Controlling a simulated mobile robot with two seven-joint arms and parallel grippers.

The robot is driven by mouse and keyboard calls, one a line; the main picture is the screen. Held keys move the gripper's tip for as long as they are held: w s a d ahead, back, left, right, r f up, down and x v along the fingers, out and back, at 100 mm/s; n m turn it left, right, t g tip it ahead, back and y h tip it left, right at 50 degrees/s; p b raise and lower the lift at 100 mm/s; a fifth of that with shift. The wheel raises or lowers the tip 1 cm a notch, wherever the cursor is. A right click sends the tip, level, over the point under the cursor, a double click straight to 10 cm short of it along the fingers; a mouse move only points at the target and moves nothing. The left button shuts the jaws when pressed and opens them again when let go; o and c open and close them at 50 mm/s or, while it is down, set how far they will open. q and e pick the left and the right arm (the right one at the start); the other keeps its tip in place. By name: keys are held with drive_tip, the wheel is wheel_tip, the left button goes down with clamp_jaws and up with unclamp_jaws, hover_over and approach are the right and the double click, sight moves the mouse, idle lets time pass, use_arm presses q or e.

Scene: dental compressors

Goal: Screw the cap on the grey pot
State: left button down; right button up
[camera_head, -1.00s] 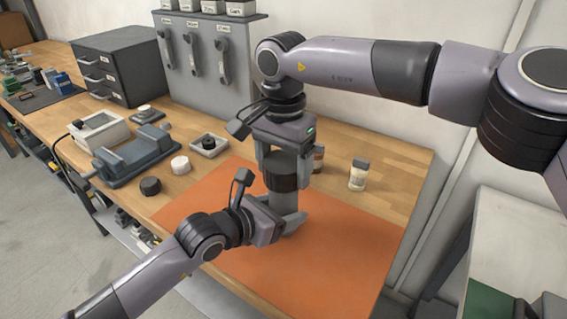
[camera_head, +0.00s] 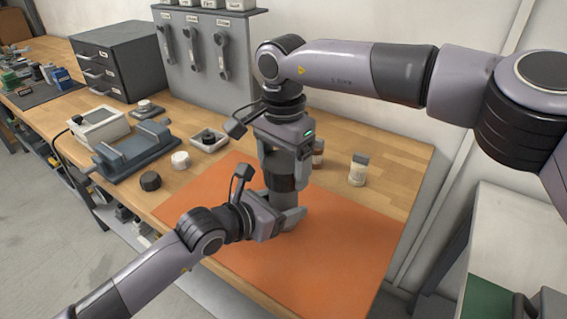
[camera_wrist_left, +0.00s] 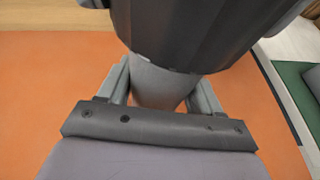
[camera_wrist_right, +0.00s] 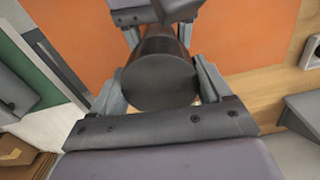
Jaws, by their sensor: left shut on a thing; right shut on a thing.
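The grey pot (camera_wrist_left: 160,85) stands upright on the orange mat (camera_head: 335,262). My left gripper (camera_head: 285,221) reaches in from the left and is shut around the pot low down. The wide black ribbed cap (camera_head: 281,182) is on top of the pot; in the left wrist view the cap (camera_wrist_left: 195,30) meets the pot's upper end. How far it is threaded cannot be told. My right gripper (camera_head: 284,170) points down from above and is shut on the cap. In the right wrist view the cap's flat dark top (camera_wrist_right: 160,82) sits between the fingers.
A black round cap (camera_head: 150,181) and a white one (camera_head: 180,160) lie left of the mat. A blue-grey fixture (camera_head: 135,150) and a small tray (camera_head: 208,141) are behind them. A jar (camera_head: 358,170) stands right. The mat's front right is clear.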

drive_tip(key=m, duration=1)
drive_tip(key=shift+m, duration=0.3)
drive_tip(key=m, duration=1)
drive_tip(key=shift+m, duration=0.3)
use_arm(q)
drive_tip(key=shift+f, duration=0.1)
use_arm(e)
drive_tip(key=m, duration=1)
drive_tip(key=shift+m, duration=0.4)
drive_tip(key=m, duration=0.4)
drive_tip(key=shift+m, duration=0.3)
drive_tip(key=m, duration=0.4)
drive_tip(key=shift+m, duration=0.4)
use_arm(q)
drive_tip(key=shift+a, duration=0.1)
use_arm(e)
drive_tip(key=o, duration=1)
drive_tip(key=shift+c, duration=0.2)
